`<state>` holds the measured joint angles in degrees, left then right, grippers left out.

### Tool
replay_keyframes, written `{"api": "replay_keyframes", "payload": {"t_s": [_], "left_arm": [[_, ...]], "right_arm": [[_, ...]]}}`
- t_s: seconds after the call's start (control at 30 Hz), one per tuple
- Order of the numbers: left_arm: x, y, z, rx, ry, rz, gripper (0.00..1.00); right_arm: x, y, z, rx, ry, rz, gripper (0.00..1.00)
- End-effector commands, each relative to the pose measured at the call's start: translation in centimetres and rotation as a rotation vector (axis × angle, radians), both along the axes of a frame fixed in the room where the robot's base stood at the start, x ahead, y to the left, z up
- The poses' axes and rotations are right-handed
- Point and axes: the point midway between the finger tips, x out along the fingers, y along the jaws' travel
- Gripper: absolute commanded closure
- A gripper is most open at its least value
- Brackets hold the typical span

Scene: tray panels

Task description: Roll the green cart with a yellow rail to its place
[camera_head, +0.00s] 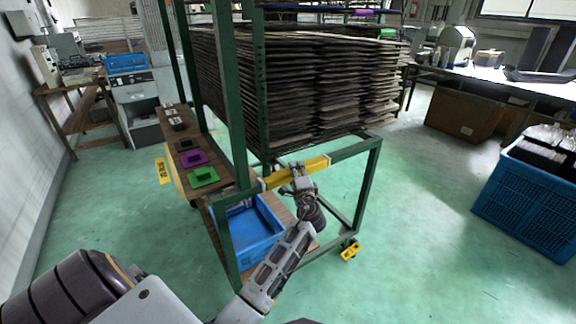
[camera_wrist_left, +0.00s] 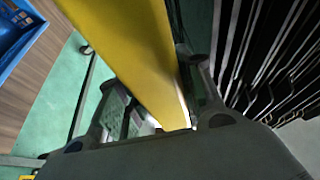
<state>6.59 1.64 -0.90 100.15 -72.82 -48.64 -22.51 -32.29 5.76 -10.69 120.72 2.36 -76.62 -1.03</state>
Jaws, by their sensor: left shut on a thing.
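The green cart (camera_head: 370,185) stands in front of me in the head view, loaded with tall stacks of dark trays (camera_head: 300,85). Its yellow rail (camera_head: 275,179) runs across the near side. My left gripper (camera_head: 297,172) is shut on the yellow rail near its middle. In the left wrist view the rail (camera_wrist_left: 125,50) passes between the fingers of my left gripper (camera_wrist_left: 160,120). The fingertips are partly hidden by the rail and the gripper body. My right gripper is not in view.
A blue bin (camera_head: 245,232) sits on the cart's lower shelf. A narrow wooden bench (camera_head: 180,143) with colored pieces stands close along the cart's left side. A blue crate (camera_head: 525,205) stands at the right. Green floor is clear between cart and crate.

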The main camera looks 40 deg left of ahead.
Motion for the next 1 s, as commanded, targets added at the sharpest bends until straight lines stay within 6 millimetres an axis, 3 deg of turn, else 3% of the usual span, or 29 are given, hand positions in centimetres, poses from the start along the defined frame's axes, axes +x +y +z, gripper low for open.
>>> {"api": "replay_keyframes", "payload": {"t_s": [0.03, 0.1, 0.33, 0.87, 0.9, 1.0], "left_arm": [[-0.5, -1.6, -0.6, -0.008, 0.008, -0.009, 1.00], [-1.0, -3.0, -0.6, -0.007, 0.008, -0.009, 1.00], [-2.4, -6.0, -0.4, -0.004, 0.005, -0.005, 1.00], [-2.9, -7.3, -0.3, -0.002, 0.005, -0.005, 1.00], [-2.9, -7.3, -0.3, -0.002, 0.005, -0.005, 0.61], [-2.9, -7.3, -0.3, -0.001, 0.004, -0.005, 0.48]], "right_arm": [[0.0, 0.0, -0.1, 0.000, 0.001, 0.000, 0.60], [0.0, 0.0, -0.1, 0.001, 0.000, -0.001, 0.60], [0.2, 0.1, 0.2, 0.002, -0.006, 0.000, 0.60], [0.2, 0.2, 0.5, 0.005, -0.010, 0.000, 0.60], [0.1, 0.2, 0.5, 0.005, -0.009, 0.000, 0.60], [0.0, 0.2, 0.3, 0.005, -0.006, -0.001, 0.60]]}}
